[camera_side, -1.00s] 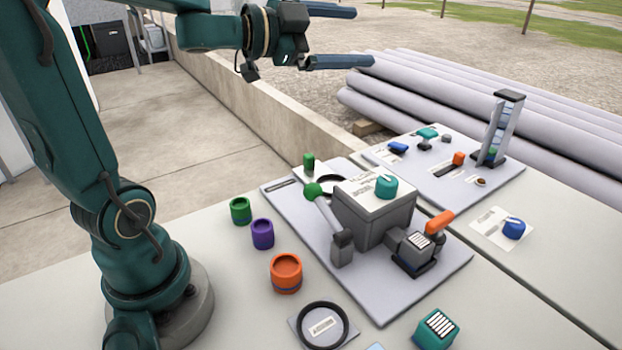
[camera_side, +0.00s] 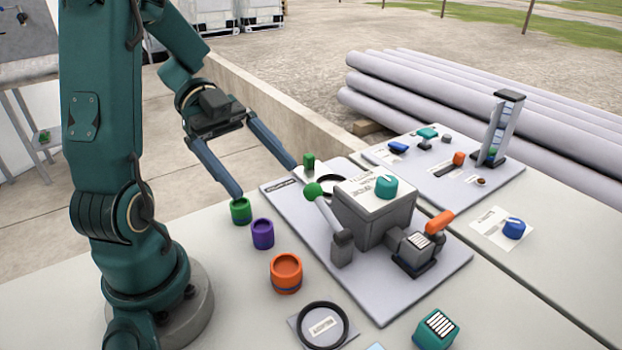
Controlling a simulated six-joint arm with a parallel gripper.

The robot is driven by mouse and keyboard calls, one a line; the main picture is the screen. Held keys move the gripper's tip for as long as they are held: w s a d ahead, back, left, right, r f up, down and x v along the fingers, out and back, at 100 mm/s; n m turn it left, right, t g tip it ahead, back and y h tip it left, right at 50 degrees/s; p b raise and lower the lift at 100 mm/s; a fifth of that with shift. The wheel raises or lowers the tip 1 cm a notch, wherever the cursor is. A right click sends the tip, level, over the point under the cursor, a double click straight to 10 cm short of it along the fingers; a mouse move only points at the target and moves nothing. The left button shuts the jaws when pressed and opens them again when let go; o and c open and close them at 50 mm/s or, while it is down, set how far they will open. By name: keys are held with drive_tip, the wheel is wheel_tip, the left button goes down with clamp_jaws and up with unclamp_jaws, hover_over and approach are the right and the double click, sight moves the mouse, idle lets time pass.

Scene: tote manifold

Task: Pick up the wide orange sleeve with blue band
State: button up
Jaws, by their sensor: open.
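The wide orange sleeve with blue band (camera_side: 286,274) stands upright on the table, open end up. Its blue band shows low on its side. My gripper (camera_side: 266,178) is open, with its two long blue-grey fingers spread wide and pointing down toward the table. It is behind and to the left of the orange sleeve, apart from it. The left fingertip overlaps the top of the green sleeve (camera_side: 241,212) in the picture; I cannot tell whether they touch. The right fingertip is near the small green upright piece on the panel. Nothing is between the fingers.
A purple sleeve (camera_side: 262,234) stands between the green and orange ones. A black ring on a plate (camera_side: 322,325) lies in front. To the right, a grey panel (camera_side: 385,300) carries a grey box (camera_side: 372,215) and a green-knobbed lever (camera_side: 325,205). Bare table lies left of the orange sleeve.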

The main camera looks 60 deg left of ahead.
approach(285, 263)
drive_tip(key=x, duration=0.5)
drive_tip(key=shift+d, duration=0.1)
drive_tip(key=shift+x, duration=2.6)
drive_tip(key=shift+f, duration=0.1)
drive_tip(key=c, duration=1.5)
